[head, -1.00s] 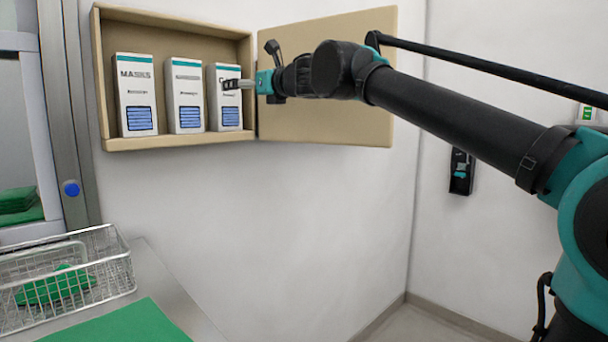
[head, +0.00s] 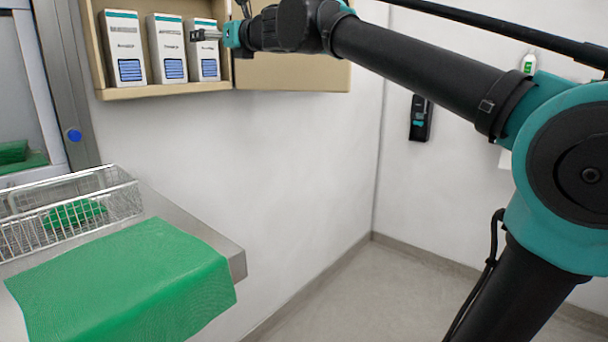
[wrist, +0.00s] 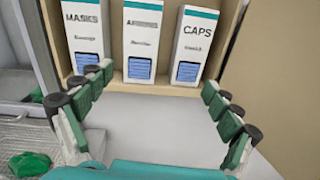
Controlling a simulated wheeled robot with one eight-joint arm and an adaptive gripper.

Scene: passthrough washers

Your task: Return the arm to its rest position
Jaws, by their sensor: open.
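My gripper (head: 207,35) is at the end of my raised, outstretched arm, in front of the open wall cabinet (head: 160,90). In the wrist view my gripper (wrist: 155,85) has its two fingers spread wide, with nothing between them. Beyond the fingertips stand three white boxes with teal tops and blue panels: the masks box (wrist: 86,38), a middle box (wrist: 141,42) and the caps box (wrist: 194,46). In the head view my gripper overlaps the right box (head: 204,65); I cannot tell exactly how near it is.
The cabinet door (head: 295,75) stands open behind my arm. A steel counter (head: 215,240) at lower left holds a wire basket (head: 120,205) with green items and a green cloth (head: 125,285) draping over its edge. A black holder (head: 420,118) hangs on the right wall. The floor at centre right is clear.

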